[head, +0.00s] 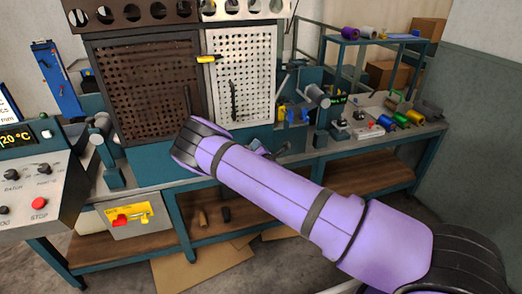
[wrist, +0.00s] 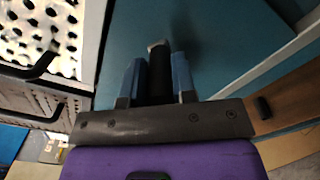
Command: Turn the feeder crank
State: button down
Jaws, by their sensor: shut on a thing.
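My gripper (wrist: 158,68) has two blue fingers, closed on the sides of a black cylindrical handle (wrist: 160,80) with a light grey end, which appears to be the feeder crank's grip. The handle lies lengthwise between the fingers, against a teal surface. In the head view my gripper (head: 264,148) is only partly visible beyond my purple arm, low in front of the white perforated panel (head: 256,85). The arm hides the crank's grip there, and I cannot make out the rest of the crank.
A brown perforated panel (head: 145,90) stands left of the white one; both have black handles. A control box (head: 40,180) with a red button is at the left. Colored spools (head: 402,120) lie on the right bench. A yellow-labelled box (head: 128,215) sits below.

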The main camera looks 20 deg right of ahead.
jog(key=shift+a+r+n, duration=0.25)
jog(key=shift+a+n, duration=0.2)
jog(key=shift+n, duration=0.55)
jog(key=c, duration=0.9)
grip_release()
jog(key=shift+s, duration=0.1)
jog(key=s, duration=1)
jog(key=shift+s, duration=0.35)
jog(key=shift+r, duration=0.1)
